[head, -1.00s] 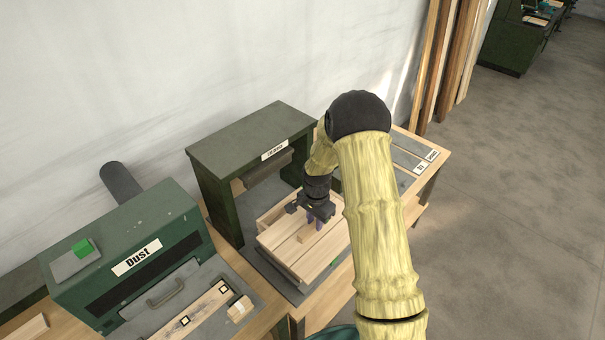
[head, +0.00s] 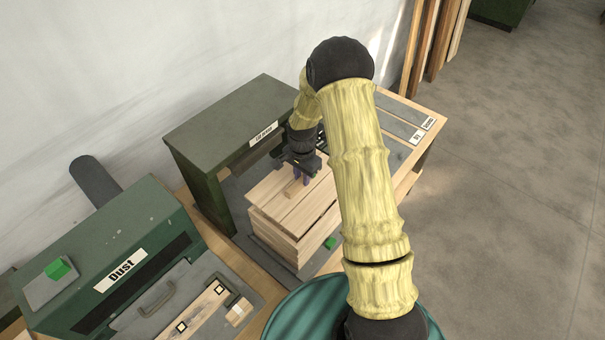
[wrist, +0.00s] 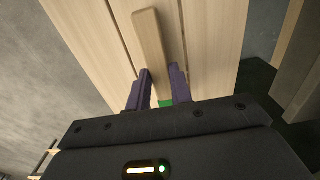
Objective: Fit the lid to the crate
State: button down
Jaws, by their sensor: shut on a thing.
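The lid (head: 312,204) is a pale panel of wooden slats with a raised wooden grip bar (head: 291,188). It lies over the slatted crate (head: 315,240), which stands on the bench in front of the dark green press frame. I cannot tell whether the lid rests fully on the crate walls or sits slightly above them. My gripper (head: 302,181) points down at the lid, with its purple fingers on either side of the bar. The wrist view shows the bar (wrist: 150,38) running up between the fingers (wrist: 160,80) and the lid slats (wrist: 210,40) beneath. The crate's inside is hidden.
The green press frame (head: 205,135) stands close behind the crate. The dust machine (head: 115,250) is at the left. Labelled grey strips (head: 400,125) lie at the bench's far right. Open floor lies right.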

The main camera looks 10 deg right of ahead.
aim_at(302, 187)
jog(key=shift+s+a, duration=0.1)
jog(key=shift+s, duration=0.05)
jog(key=shift+f, duration=0.2)
jog(key=shift+f+b, duration=1.75)
jog(key=shift+f, duration=0.75)
jog(key=shift+w+f, duration=0.1)
jog(key=shift+w, duration=0.1)
jog(key=shift+w, duration=0.1)
jog(key=shift+d, duration=0.25)
jog(key=shift+s+a, duration=0.25)
jog(key=shift+a, duration=0.25)
